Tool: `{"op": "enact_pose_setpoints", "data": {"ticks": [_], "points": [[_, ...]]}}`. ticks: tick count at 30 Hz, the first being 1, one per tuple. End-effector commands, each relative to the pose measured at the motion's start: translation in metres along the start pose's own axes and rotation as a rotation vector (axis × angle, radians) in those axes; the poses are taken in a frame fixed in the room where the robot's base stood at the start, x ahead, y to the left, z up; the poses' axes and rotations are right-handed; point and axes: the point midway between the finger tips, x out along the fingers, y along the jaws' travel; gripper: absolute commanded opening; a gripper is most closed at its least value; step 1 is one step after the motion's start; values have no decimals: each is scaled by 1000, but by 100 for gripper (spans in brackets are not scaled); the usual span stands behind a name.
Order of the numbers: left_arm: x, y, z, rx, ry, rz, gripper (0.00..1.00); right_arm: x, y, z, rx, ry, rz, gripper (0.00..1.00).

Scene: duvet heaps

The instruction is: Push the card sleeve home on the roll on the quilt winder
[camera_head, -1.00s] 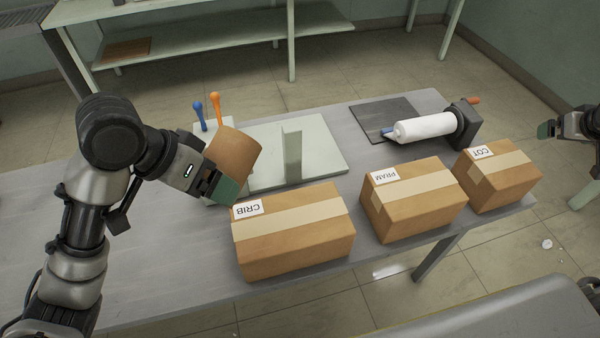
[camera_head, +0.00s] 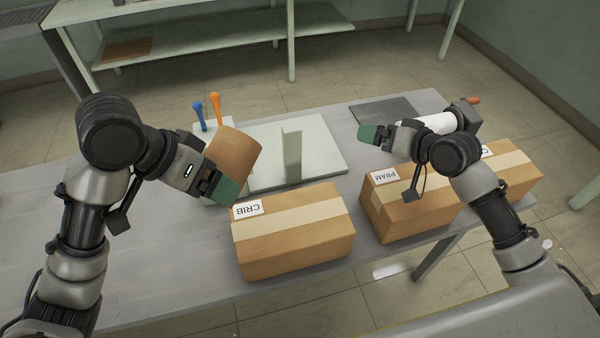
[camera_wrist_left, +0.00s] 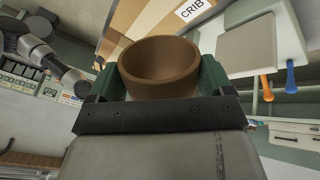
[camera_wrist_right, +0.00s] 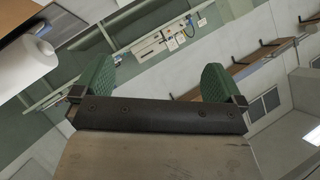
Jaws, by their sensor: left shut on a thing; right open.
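The brown card sleeve (camera_head: 233,154) is an open, hollow cylinder held tilted over the near edge of the pale board. My left gripper (camera_head: 220,184) is shut on it. In the left wrist view the sleeve (camera_wrist_left: 158,62) sits between both green fingers, its open mouth showing. The quilt winder (camera_head: 468,114) stands at the right of the table with the white roll (camera_head: 438,123) on it. My right gripper (camera_head: 383,135) is open and empty beside the roll's left end, its arm hiding part of the roll. The right wrist view shows the roll (camera_wrist_right: 28,62) left of the fingers.
Boxes marked CRIB (camera_head: 293,232) and PRAM (camera_head: 408,212) line the table's near edge, with a third box (camera_head: 512,175) at right. A pale board with an upright post (camera_head: 292,152) and blue and orange handles (camera_head: 216,110) lie behind. A dark mat (camera_head: 385,110) lies by the winder.

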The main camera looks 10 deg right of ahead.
Motion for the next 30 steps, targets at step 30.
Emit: {"op": "enact_pose_setpoints", "data": {"ticks": [30], "points": [[0, 0, 0, 0, 0, 0, 50, -7, -270, 94, 366, -89, -644, 100]]}}
